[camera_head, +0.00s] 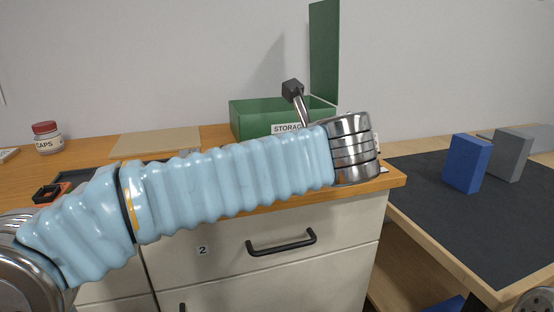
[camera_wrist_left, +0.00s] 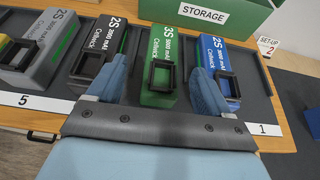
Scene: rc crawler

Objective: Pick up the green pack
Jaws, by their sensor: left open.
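In the head view my left arm hides the packs, and the fingers do not show.
A grey pack (camera_wrist_left: 42,45) is farther left. The green storage box (camera_head: 250,118) is behind. A dark mat (camera_head: 440,215) holds blue and grey blocks.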

